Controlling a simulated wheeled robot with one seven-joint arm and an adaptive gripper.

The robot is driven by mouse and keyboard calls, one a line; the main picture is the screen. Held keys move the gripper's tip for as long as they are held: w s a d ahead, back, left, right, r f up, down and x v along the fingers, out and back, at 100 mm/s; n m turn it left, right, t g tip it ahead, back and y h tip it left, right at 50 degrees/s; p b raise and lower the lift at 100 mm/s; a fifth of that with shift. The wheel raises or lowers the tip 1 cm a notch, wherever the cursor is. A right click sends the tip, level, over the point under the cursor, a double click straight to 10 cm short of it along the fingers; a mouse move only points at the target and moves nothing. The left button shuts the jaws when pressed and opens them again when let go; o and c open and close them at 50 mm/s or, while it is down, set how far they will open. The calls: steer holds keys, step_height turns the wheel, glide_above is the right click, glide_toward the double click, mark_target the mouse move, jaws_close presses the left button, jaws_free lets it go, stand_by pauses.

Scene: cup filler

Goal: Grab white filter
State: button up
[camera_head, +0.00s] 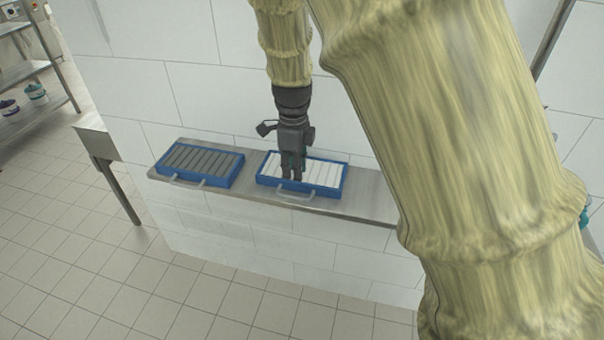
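White filters (325,174) stand in a row of slots in the right blue tray (344,185) on a narrow metal shelf. My gripper (291,177) points down over the left-middle part of this tray, with its fingertips at the level of the filters. The fingers hide some filters behind them. A thin gap seems to show between the fingers, but I cannot tell whether a filter is between them.
A second blue tray (241,172) with grey filters sits to the left on the same shelf (374,204). Both trays have front handles. A white tiled wall (190,60) rises close behind. A metal rack (30,75) stands far left.

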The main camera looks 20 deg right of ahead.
steer(key=p, duration=0.1)
glide_above(295, 196)
steer(key=shift+w+f, duration=0.1)
steer(key=shift+f, duration=2.5)
steer(key=shift+w+a+f+p, duration=0.1)
steer(key=shift+f+p, duration=0.7)
steer(key=shift+f, duration=0.55)
steer(key=shift+a+f+p, duration=0.1)
steer(key=shift+f+p, duration=0.65)
steer(key=shift+f, duration=0.6)
jaws_close()
